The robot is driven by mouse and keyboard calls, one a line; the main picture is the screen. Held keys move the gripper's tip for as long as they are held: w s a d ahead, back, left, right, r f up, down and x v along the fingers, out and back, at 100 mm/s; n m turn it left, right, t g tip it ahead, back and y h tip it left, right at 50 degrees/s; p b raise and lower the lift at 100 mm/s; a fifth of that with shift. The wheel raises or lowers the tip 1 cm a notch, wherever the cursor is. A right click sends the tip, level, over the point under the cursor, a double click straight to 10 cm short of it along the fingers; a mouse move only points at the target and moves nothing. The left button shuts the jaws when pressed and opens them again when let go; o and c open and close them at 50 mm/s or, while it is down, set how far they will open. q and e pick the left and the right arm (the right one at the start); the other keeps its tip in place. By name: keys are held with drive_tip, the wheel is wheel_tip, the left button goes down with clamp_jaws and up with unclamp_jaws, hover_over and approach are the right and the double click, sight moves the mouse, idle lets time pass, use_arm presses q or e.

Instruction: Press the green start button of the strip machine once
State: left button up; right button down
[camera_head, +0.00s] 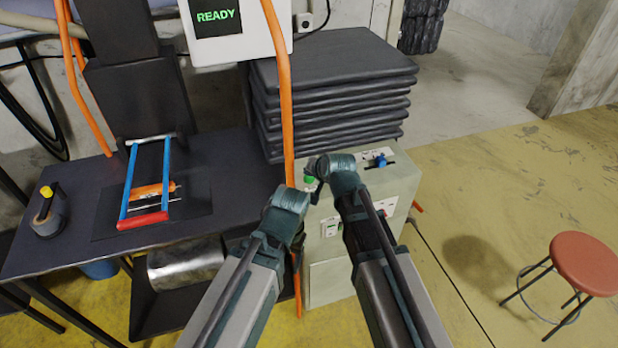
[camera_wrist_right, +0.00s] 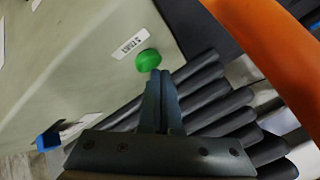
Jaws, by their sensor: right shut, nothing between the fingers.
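The green start button (camera_head: 311,183) is on the top of the pale strip machine (camera_head: 375,185), partly hidden by my right arm. In the right wrist view the round green button (camera_wrist_right: 147,58) sits beside a white START label (camera_wrist_right: 130,44). My right gripper (camera_wrist_right: 160,73) is shut and empty, its fingertips right by the button's lower edge. I cannot tell whether they touch it. In the head view my right gripper (camera_head: 315,170) is over the machine's near left corner. My left arm reaches up beside it; its fingers do not show. A screen (camera_head: 215,17) reads READY.
A blue knob (camera_head: 380,160) sits on the machine's top, right of my right wrist. An orange hose (camera_head: 284,100) hangs close to the button's left. Dark stacked slabs (camera_head: 330,85) stand behind. A dark table (camera_head: 85,190) is at left, a red stool (camera_head: 586,262) at right.

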sight(310, 180)
drive_tip(key=shift+f+b, duration=0.4)
drive_tip(key=shift+f, duration=0.05)
idle(0.3)
drive_tip(key=shift+r, duration=0.1)
drive_tip(key=shift+r+p, duration=0.8)
drive_tip(key=shift+p, duration=0.05)
wheel_tip(310, 180, up, 5)
drive_tip(key=p, duration=0.5)
idle(1.5)
